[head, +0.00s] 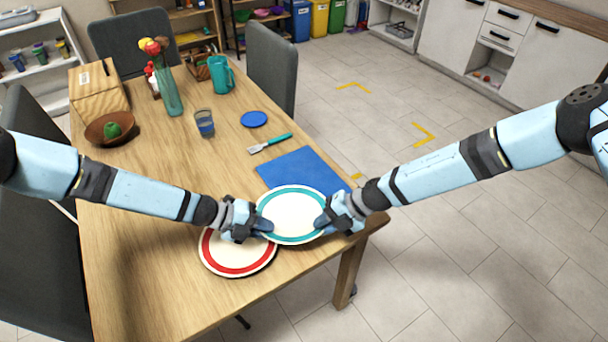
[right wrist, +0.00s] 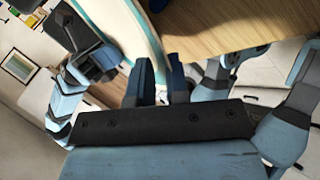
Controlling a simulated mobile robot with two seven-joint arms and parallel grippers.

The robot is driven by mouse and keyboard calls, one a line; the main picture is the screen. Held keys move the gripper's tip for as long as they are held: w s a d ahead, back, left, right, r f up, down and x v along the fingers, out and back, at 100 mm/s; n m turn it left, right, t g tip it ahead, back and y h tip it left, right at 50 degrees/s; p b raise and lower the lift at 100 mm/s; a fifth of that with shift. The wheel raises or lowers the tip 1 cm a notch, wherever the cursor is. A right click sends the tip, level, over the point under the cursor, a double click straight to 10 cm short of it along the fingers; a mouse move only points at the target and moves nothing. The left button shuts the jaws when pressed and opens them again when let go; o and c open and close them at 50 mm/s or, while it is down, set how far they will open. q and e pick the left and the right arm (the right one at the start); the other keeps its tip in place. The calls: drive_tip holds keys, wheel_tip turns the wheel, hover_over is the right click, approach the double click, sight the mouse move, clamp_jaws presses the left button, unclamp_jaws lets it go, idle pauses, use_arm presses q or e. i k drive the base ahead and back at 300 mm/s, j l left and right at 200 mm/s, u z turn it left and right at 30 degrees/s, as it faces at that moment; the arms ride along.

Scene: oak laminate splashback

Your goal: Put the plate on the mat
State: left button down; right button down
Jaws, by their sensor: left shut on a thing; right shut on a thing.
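A white plate with a teal ring (head: 292,214) is held between my two grippers, above the table near its front right edge. My left gripper (head: 262,226) is shut on its left rim. My right gripper (head: 326,222) is shut on its right rim. In the right wrist view the plate (right wrist: 128,30) shows edge-on, running to my right gripper's fingers (right wrist: 163,75). The blue mat (head: 297,168) lies on the table just behind the plate, which hides part of its near side. A second plate with a red ring (head: 237,262) lies on the table, partly covered by my left gripper and the teal-ringed plate.
On the wooden table (head: 150,235) are a spatula (head: 270,143), a blue disc (head: 254,119), a glass (head: 204,123), a bowl (head: 108,128) with a green fruit, a vase (head: 168,92) and a teal pitcher (head: 220,75). Chairs stand around it. The left-front tabletop is clear.

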sight(303, 181)
drive_tip(key=i+l+u, duration=0.15)
drive_tip(key=l, duration=0.2)
drive_tip(key=i+l+u, duration=0.15)
drive_tip(key=l, duration=0.2)
drive_tip(key=i+l+u, duration=0.15)
drive_tip(key=l, duration=0.2)
